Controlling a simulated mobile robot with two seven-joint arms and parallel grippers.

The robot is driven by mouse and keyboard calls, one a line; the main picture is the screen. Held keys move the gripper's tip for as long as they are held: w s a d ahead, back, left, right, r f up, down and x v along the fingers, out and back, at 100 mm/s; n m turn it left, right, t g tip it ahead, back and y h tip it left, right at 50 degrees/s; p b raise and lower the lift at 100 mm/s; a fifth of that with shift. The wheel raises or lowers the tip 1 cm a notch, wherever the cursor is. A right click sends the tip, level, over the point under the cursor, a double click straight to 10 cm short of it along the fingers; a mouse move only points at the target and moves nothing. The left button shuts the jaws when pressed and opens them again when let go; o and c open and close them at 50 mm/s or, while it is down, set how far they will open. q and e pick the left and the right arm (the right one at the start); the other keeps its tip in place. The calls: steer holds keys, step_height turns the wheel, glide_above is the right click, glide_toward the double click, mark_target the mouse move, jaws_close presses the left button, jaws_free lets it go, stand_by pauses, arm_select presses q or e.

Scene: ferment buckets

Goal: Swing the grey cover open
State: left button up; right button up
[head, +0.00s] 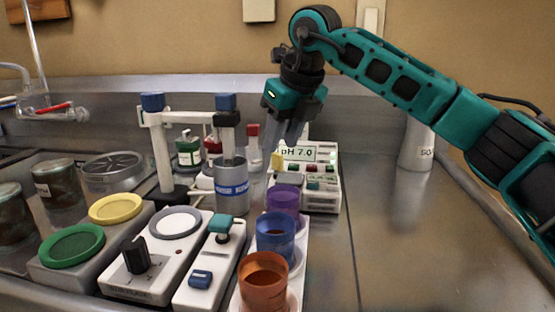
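I cannot tell for certain which part is the grey cover. A round grey disc (176,223) lies flat on a white device with a black knob at the front left. A grey cylinder (231,190) with a blue label stands behind it under a clamp stand. My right gripper (284,140) hangs fingers down above the pH meter (318,193), which has a "pH 7.0" display. Its fingers look apart with nothing between them, and it is clear of the disc. My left gripper is not in view.
Purple (284,199), blue (275,236) and orange (264,283) cups stand in a row on a white tray. Green (72,246) and yellow (116,208) discs lie at left. A white bottle (417,147) stands at back right. The steel counter (405,240) at right is clear.

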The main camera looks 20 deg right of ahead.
mark_target(278, 153)
steer(key=shift+b+x, duration=0.3)
steer(key=shift+x, duration=1.95)
jaws_close()
